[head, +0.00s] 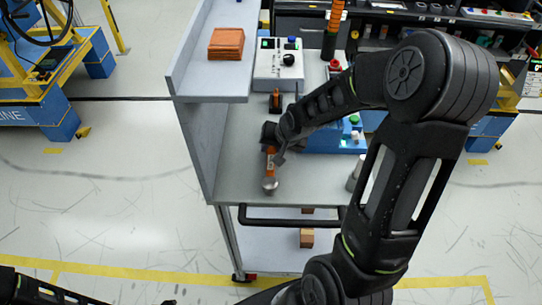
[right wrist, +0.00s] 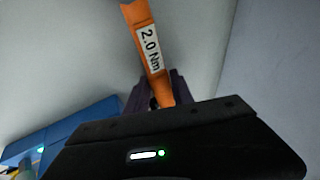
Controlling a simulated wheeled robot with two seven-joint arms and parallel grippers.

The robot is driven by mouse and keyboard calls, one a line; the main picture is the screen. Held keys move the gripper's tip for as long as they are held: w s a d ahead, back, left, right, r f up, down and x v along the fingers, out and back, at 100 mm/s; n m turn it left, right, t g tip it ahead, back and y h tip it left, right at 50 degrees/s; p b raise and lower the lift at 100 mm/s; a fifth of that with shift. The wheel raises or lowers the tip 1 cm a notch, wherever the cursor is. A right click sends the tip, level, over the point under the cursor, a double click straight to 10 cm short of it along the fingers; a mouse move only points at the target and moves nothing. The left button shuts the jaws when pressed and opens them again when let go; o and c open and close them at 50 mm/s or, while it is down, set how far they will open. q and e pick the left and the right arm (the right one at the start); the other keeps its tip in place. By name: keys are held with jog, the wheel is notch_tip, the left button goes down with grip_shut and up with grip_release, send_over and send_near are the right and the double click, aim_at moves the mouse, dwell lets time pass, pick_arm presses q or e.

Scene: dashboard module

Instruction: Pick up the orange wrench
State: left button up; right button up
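The orange wrench (head: 270,162) is at the front left of the grey cart top, its round grey head towards the cart's front edge. My right gripper (head: 273,146) is at the wrench's handle and hides part of it. In the right wrist view the handle, with a "2.0 Nm" label (right wrist: 150,48), runs down between the dark fingers (right wrist: 157,92), which lie close on both sides, so the gripper looks shut on it. Whether the wrench touches the cart top is unclear. My left arm shows at the bottom left; only a dark scrap of its gripper (head: 168,302) seems to show.
A raised grey shelf (head: 212,85) with a side wall stands left of the wrench and holds brown pads (head: 226,43). A white control box (head: 278,66) stands behind. A blue box (head: 325,140) is just right of my gripper. A black handle bar (head: 285,221) runs along the cart's front.

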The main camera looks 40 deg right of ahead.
grip_shut()
dwell(1.0)
